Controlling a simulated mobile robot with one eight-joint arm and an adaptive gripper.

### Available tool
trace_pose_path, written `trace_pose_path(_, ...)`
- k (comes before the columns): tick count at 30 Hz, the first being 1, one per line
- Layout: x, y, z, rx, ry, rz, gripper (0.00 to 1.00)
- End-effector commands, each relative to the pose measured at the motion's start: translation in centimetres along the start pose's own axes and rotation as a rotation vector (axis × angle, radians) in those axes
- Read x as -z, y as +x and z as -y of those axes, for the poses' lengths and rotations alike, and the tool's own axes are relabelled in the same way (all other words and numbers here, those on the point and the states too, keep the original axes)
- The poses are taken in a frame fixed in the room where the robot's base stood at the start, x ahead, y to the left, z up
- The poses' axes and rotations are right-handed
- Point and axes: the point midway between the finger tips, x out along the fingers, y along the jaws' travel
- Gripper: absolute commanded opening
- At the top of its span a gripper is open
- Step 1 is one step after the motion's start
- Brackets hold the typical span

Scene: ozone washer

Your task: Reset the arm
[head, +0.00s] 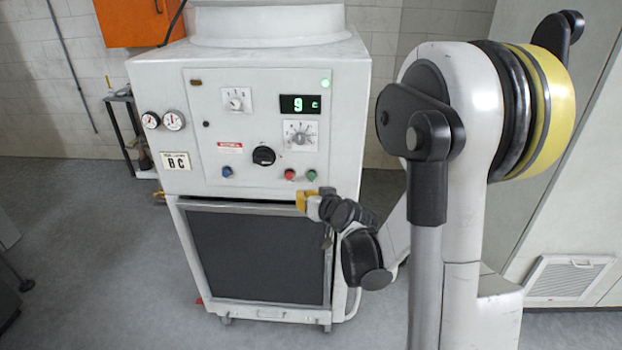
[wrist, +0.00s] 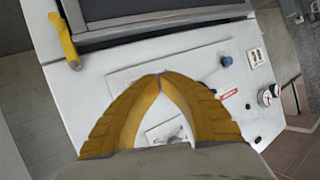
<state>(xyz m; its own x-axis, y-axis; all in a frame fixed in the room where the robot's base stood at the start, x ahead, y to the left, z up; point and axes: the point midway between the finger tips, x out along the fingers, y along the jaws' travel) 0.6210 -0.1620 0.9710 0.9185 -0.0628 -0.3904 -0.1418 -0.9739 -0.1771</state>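My arm reaches in from the right in the head view, bent at several joints. My gripper (head: 308,199) is in front of the white washer cabinet (head: 150,95), just below the red button (head: 290,174) and green button (head: 311,175). In the wrist view the two yellow fingers of my gripper (wrist: 161,76) meet at their tips, with nothing seen between the tips. Behind them is the washer's control panel (wrist: 115,80), seen upside down. A white dial (wrist: 163,133) shows in the gap between the fingers. I cannot tell how far the fingers are from the panel.
A dark mesh panel (head: 260,255) fills the lower front. A yellow handle (wrist: 64,40) is near the mesh edge. Open grey floor (head: 90,270) lies left; a tall cabinet (head: 560,225) stands right.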

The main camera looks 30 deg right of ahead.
Motion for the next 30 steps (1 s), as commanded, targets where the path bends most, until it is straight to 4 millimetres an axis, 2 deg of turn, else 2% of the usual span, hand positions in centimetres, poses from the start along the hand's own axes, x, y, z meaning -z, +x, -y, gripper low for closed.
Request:
trace_pose_path(13,0.0,0.0,0.0,0.0,0.0,0.0,0.0)
trace_pose_path(17,0.2,-0.7,1.1,0.012,-0.007,0.02,0.0)
trace_pose_path(20,0.5,-2.3,3.5,0.033,-0.025,0.069,0.0)
trace_pose_path(23,0.5,-5.2,6.6,0.058,-0.052,0.143,0.0)
trace_pose_path(27,-0.6,-10.3,10.3,0.077,-0.095,0.257,0.0)
trace_pose_path(30,-1.9,-14.3,12.2,0.078,-0.127,0.336,0.0)
